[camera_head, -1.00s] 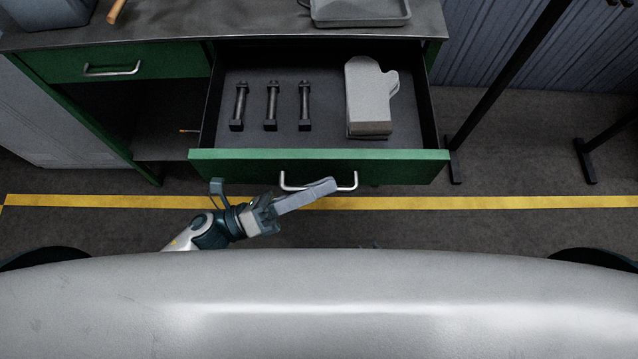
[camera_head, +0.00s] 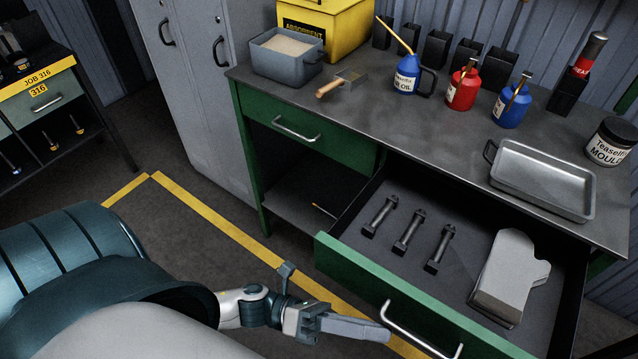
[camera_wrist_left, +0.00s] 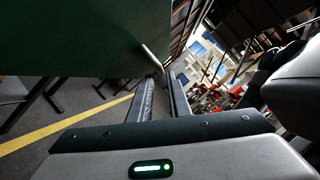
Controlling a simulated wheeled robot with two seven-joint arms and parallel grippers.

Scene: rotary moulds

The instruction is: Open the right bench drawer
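The right bench drawer (camera_head: 350,270) has a green front and stands pulled out, its inside showing. Its silver bar handle (camera_head: 420,333) is on the front and also shows in the left wrist view (camera_wrist_left: 152,54). My left gripper (camera_head: 385,334) is in front of the drawer by the left end of the handle. In the left wrist view its two fingers (camera_wrist_left: 160,82) are apart with nothing between them, and the handle lies just past the tips. Whether a finger touches the handle I cannot tell. My right gripper is out of view.
The drawer holds several dark bolts (camera_head: 407,232) and a grey glove-shaped piece (camera_head: 510,275). The left drawer (camera_head: 345,147) is shut. On the bench top stand a metal tray (camera_head: 545,178), oil cans, a brush (camera_head: 341,84) and a grey bin (camera_head: 287,62). Floor beside the yellow line is clear.

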